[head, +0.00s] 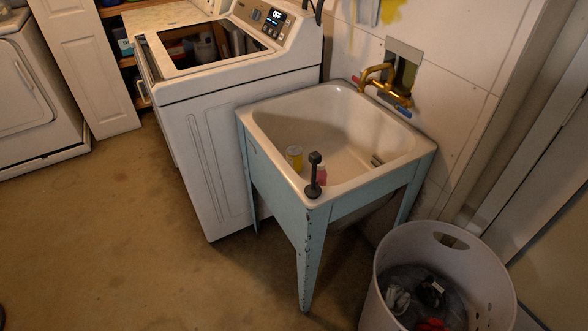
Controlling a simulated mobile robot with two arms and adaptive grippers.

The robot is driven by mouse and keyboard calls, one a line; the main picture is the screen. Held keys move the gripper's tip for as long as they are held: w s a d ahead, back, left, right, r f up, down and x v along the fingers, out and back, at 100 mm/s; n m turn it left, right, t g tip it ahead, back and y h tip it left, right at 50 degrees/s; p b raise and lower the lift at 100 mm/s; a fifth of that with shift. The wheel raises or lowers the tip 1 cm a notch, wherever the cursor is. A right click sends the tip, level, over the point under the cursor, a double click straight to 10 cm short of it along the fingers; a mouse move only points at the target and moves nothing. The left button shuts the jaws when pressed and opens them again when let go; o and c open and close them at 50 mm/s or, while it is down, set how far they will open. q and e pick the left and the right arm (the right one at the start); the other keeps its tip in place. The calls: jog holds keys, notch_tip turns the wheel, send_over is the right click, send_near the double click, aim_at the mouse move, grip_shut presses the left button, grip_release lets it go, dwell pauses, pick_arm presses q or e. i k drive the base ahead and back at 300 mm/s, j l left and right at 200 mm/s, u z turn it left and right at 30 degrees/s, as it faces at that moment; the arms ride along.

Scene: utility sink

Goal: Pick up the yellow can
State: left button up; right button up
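A small yellow can (295,157) with a pale top stands upright inside the utility sink (262,114), near the left side of the basin. A pink object (320,174) sits to its right, partly hidden behind a dark upright tool (314,172) at the sink's front corner. Neither of my grippers shows in the head view.
A brass faucet (382,86) is on the wall behind the sink. A white laundry basket (440,262) holding clothes stands at the lower right. The brown floor (130,240) at left is clear.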

aim_at(294, 153)
jog(key=u, duration=0.4)
jog(key=i+j+u, duration=0.25)
jog(key=i, duration=0.2)
jog(key=i+l+u, duration=0.1)
jog(key=i+u, duration=0.2)
jog(key=i, duration=0.1)
